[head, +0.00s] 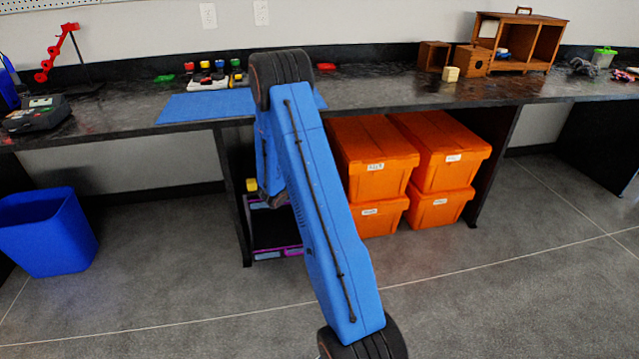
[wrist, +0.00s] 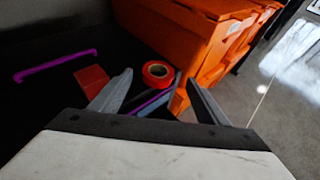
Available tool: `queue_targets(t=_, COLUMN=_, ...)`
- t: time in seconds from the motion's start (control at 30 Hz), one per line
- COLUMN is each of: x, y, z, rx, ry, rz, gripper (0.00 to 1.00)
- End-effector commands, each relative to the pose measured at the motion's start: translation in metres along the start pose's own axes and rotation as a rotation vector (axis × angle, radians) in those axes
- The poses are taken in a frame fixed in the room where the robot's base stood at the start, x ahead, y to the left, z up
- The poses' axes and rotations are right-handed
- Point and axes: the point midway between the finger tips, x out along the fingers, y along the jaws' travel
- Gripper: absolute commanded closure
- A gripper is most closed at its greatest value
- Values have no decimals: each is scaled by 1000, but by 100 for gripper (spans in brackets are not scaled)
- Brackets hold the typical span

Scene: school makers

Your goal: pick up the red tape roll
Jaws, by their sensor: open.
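The red tape roll (wrist: 158,73) shows in the wrist view, ahead of my gripper and between its two fingers. Its pale core faces up toward the camera. My gripper (wrist: 158,90) is open, and no contact between its fingers and the roll can be made out. In the head view my blue arm reaches to the bench and hides the roll; my gripper's fingers do not show there.
Orange bins (head: 372,150) stand under the bench, close to the roll's right in the wrist view (wrist: 185,40). A red block (wrist: 92,80) and purple bars (wrist: 55,66) lie nearby. The black benchtop (head: 390,90) is overhead. A blue bin (head: 45,232) stands left.

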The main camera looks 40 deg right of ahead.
Motion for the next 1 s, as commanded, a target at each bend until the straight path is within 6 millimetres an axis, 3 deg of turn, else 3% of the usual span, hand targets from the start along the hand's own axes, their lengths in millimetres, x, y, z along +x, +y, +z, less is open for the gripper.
queue_targets(t=0.4, x=47, y=3, z=-1, rx=1, ry=1, rz=-2, gripper=31)
queue_targets(t=0.67, x=50, y=4, z=0, rx=0, ry=0, rz=-1, gripper=31)
queue_targets(t=0.83, x=50, y=4, z=0, rx=0, ry=0, rz=-1, gripper=72)
queue_targets(t=1.0, x=50, y=4, z=0, rx=0, ry=0, rz=-1, gripper=75)
